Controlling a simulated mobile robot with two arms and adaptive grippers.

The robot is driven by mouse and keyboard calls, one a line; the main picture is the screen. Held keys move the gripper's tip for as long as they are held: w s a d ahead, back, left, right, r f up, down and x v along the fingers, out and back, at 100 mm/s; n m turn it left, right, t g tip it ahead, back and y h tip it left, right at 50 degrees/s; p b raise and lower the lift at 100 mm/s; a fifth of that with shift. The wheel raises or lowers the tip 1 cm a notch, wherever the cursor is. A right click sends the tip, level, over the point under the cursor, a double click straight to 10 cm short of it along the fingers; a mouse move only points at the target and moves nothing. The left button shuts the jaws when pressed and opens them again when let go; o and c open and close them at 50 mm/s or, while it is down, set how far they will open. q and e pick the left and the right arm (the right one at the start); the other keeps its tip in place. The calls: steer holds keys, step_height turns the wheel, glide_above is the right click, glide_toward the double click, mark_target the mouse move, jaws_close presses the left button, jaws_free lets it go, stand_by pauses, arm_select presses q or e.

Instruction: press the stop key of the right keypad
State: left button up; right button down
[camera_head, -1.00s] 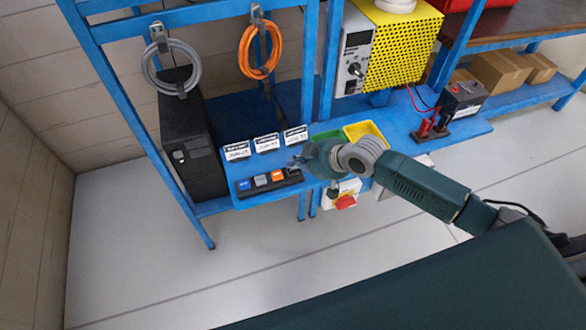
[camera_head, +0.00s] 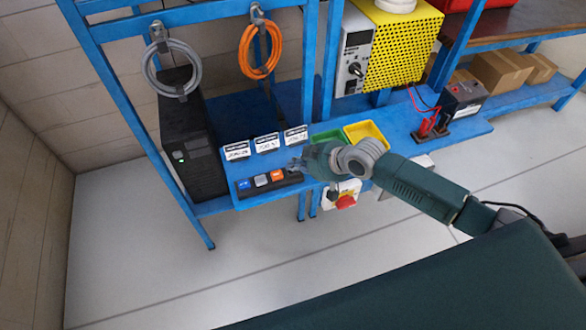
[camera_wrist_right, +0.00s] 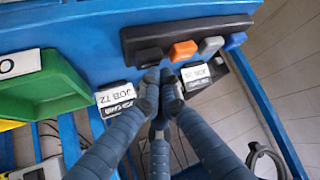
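A black keypad bar (camera_head: 252,191) lies along the front edge of the blue bench. It also shows in the right wrist view (camera_wrist_right: 190,33). It carries a blue key (camera_wrist_right: 236,40), a grey key (camera_wrist_right: 210,45), an orange key (camera_wrist_right: 183,50) and a black key (camera_wrist_right: 148,57). I cannot read which is the stop key; no second keypad shows clearly. My right gripper (camera_wrist_right: 162,80) has its fingertips together and empty, close to the black key; in the head view it (camera_head: 296,164) is over the keypad's right end. I cannot tell whether it touches. My left gripper is not in view.
Several job cards (camera_head: 267,143) stand behind the keypad. A green bin (camera_head: 325,135) and a yellow bin (camera_head: 366,131) stand to its right. A black tower unit (camera_head: 190,140) stands left. A red switch (camera_head: 346,202) is below the bench front. The floor in front is clear.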

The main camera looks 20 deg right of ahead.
mark_target(295, 172)
steer(key=shift+f, duration=0.55)
stand_by(0.4)
steer(key=shift+r, duration=0.1)
steer(key=shift+r+p, duration=0.7)
steer(key=shift+r, duration=0.15)
step_height(295, 172, up, 5)
steer(key=p, duration=0.5)
steer(key=shift+r, duration=0.1)
stand_by(0.6)
